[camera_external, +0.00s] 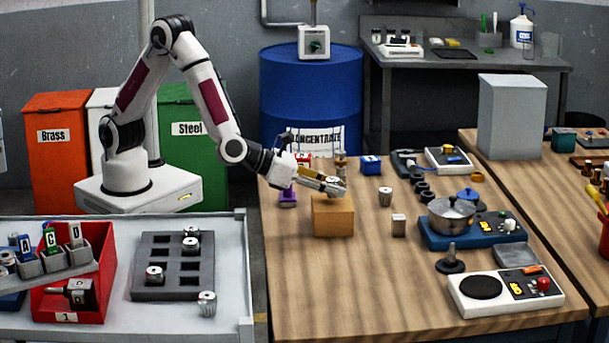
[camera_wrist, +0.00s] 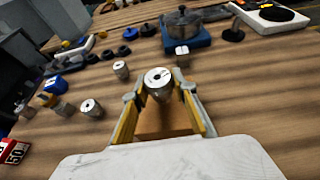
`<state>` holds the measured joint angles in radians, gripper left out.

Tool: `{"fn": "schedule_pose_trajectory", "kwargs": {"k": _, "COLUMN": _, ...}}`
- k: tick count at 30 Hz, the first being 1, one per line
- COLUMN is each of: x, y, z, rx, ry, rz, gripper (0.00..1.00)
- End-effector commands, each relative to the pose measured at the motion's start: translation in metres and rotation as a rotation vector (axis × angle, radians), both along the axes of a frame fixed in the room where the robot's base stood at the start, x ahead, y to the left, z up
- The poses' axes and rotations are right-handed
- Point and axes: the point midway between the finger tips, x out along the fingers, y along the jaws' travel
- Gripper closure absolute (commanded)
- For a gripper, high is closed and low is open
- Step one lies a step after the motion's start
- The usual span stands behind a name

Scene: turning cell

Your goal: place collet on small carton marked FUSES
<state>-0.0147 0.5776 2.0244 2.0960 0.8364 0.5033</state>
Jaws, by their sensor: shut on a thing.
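My gripper (camera_external: 334,187) is shut on a metal collet. In the wrist view the collet (camera_wrist: 158,80) is a short silver cylinder with a dark centre hole, gripped between the two fingertips (camera_wrist: 160,88). A small tan carton (camera_external: 333,217) stands on the wooden table directly below my gripper in the external view. In the wrist view the carton (camera_wrist: 165,120) shows between the fingers, beneath the collet. I cannot read any FUSES marking on its visible faces. Whether the collet touches the carton's top I cannot tell.
Small parts crowd behind the carton. The table front is clear.

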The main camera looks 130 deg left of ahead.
Motion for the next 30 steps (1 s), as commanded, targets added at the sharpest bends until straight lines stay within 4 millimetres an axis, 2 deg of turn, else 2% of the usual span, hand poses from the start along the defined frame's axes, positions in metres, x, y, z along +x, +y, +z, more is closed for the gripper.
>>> {"fn": "schedule_pose_trajectory", "kwargs": {"k": 4, "x": 0.0, "y": 0.0, "z": -0.012, "rx": 0.001, "ry": 0.001, "rz": 0.0, "gripper": 0.98}}
{"fn": "schedule_pose_trajectory", "kwargs": {"k": 20, "x": 0.0, "y": 0.0, "z": -0.016, "rx": 0.0, "ry": -0.001, "rz": 0.0, "gripper": 0.98}}
{"fn": "schedule_pose_trajectory", "kwargs": {"k": 21, "x": 0.0, "y": 0.0, "z": -0.016, "rx": 0.0, "ry": -0.001, "rz": 0.0, "gripper": 0.66}}
{"fn": "schedule_pose_trajectory", "kwargs": {"k": 22, "x": 0.0, "y": 0.0, "z": -0.016, "rx": 0.0, "ry": -0.001, "rz": 0.0, "gripper": 0.58}}
{"fn": "schedule_pose_trajectory", "kwargs": {"k": 30, "x": 0.0, "y": 0.0, "z": -0.016, "rx": -0.001, "ry": -0.001, "rz": 0.0, "gripper": 0.57}}
